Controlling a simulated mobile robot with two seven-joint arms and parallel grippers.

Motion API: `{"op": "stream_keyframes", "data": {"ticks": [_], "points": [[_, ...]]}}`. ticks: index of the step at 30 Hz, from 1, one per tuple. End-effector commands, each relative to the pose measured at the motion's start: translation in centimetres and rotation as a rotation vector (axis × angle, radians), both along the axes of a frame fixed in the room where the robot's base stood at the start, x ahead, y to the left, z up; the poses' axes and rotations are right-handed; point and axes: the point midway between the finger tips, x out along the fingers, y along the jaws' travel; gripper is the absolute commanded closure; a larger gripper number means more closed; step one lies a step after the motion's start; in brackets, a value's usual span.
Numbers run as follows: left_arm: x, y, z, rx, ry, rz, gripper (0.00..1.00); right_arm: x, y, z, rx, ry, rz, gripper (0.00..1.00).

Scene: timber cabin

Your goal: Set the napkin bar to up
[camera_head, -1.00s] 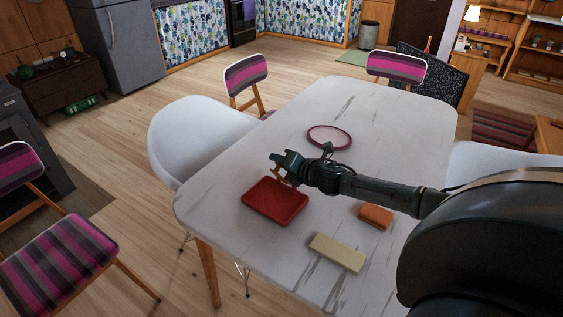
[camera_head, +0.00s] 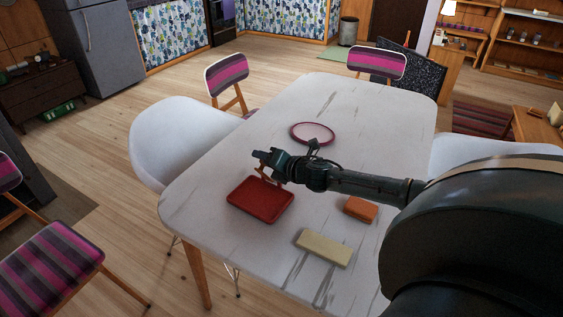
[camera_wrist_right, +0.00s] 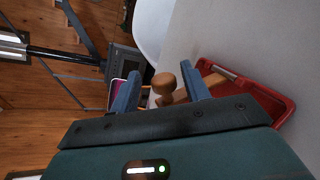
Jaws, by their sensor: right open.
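The red napkin tray (camera_head: 262,208) lies on the white table. Its wooden bar (camera_head: 265,174) shows as a thin piece at the tray's far edge, just below my right gripper (camera_head: 262,160). In the right wrist view the bar's round wooden knob (camera_wrist_right: 164,83) sits between the two blue fingers of the right gripper (camera_wrist_right: 160,82), which are apart. The red tray (camera_wrist_right: 275,104) shows to the right there. I cannot tell whether a finger touches the knob, and the bar's exact tilt is partly hidden. My left gripper is out of view.
On the white table (camera_head: 210,208) are a cream block (camera_head: 323,247), an orange block (camera_head: 360,209) and a round pink-rimmed plate (camera_head: 312,133). White and striped chairs stand around the table. The near left of the tabletop is bare.

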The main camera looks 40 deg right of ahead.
Motion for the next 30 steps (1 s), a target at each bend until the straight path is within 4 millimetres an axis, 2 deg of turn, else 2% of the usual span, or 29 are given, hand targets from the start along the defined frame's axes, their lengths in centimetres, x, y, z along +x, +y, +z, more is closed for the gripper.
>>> {"op": "stream_keyframes", "data": {"ticks": [9,15,24,30], "points": [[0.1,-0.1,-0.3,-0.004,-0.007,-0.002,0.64,-4.8,-0.4,1.3,-0.003,0.004,0.003,0.53],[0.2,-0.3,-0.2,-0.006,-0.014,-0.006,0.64,-7.3,-0.6,2.2,-0.002,0.004,0.003,0.53],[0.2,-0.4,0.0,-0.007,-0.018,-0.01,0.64,-10.3,-0.8,3.3,0.001,0.003,0.001,0.53],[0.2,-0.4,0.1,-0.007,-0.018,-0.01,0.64,-11.3,-0.9,3.8,0.001,0.001,0.003,0.53]]}}
